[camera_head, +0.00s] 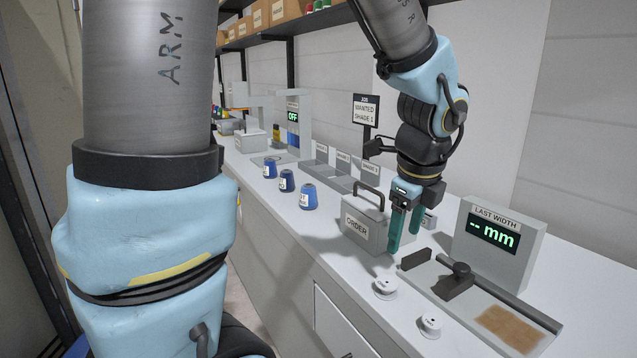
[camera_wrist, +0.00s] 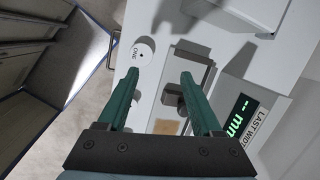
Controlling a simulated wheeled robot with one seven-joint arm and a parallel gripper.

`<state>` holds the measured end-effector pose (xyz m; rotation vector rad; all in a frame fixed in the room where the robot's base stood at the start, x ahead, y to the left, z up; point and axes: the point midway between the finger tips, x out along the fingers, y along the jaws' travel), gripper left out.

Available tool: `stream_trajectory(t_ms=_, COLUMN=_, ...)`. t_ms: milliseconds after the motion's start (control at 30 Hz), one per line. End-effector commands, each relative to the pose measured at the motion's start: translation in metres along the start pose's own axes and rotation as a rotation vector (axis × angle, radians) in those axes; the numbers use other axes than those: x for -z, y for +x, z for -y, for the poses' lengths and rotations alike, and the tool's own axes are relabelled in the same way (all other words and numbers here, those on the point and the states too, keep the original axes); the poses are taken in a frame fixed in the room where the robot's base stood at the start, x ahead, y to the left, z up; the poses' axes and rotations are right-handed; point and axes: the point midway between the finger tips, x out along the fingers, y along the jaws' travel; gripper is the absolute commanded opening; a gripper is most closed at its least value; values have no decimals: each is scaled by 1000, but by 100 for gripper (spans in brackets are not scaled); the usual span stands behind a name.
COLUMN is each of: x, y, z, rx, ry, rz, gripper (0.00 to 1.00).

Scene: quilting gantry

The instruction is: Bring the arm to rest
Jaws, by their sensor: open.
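My gripper (camera_head: 405,228) hangs from my arm above the white counter (camera_head: 395,325), fingers pointing down. Its two green fingers stand apart with nothing between them, as the wrist view also shows (camera_wrist: 158,82). In the head view the fingers are just right of the grey ORDER box (camera_head: 362,226) and in front of the LAST WIDTH display (camera_head: 497,236), which reads "-- mm". I cannot tell whether they touch the box. A white spool-like disc marked ONE (camera_wrist: 143,50) lies near the left fingertip in the wrist view.
Two white discs (camera_head: 385,287) (camera_head: 431,325) lie at the counter's front edge. A gauge tray with a black knob (camera_head: 461,270) lies right of them. Three blue cones (camera_head: 287,181) stand left of the ORDER box, before a divided grey tray (camera_head: 335,178). A "WANTED SHADE" sign (camera_head: 366,109) stands behind.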

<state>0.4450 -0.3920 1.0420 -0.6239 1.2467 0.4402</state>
Motion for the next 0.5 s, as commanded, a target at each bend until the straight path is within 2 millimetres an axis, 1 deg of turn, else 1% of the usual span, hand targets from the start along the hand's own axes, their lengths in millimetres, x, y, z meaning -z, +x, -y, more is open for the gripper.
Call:
stream_trajectory(t_ms=33, x=-23, y=10, z=-15, rx=-25, ry=-211, rz=-5, gripper=67)
stream_trajectory(t_ms=67, x=-35, y=16, z=-24, rx=-38, ry=-344, rz=-8, gripper=67)
stream_trajectory(t_ms=100, x=-49, y=23, z=-36, rx=-54, ry=-520, rz=-10, gripper=67)
stream_trajectory(t_ms=167, x=-69, y=32, z=-56, rx=-77, ry=-787, rz=-10, gripper=67)
stream_trajectory(t_ms=200, x=-82, y=38, z=-68, rx=-90, ry=-964, rz=-8, gripper=67)
stream_trajectory(t_ms=267, x=-98, y=45, z=-89, rx=-110, ry=-1229, rz=-1, gripper=67)
stream_trajectory(t_ms=300, x=-108, y=49, z=-103, rx=-122, ry=-1399, rz=5, gripper=67)
stream_trajectory(t_ms=400, x=-127, y=57, z=-134, rx=-143, ry=-1777, rz=24, gripper=67)
stream_trajectory(t_ms=500, x=-138, y=62, z=-157, rx=-155, ry=-2065, rz=42, gripper=67)
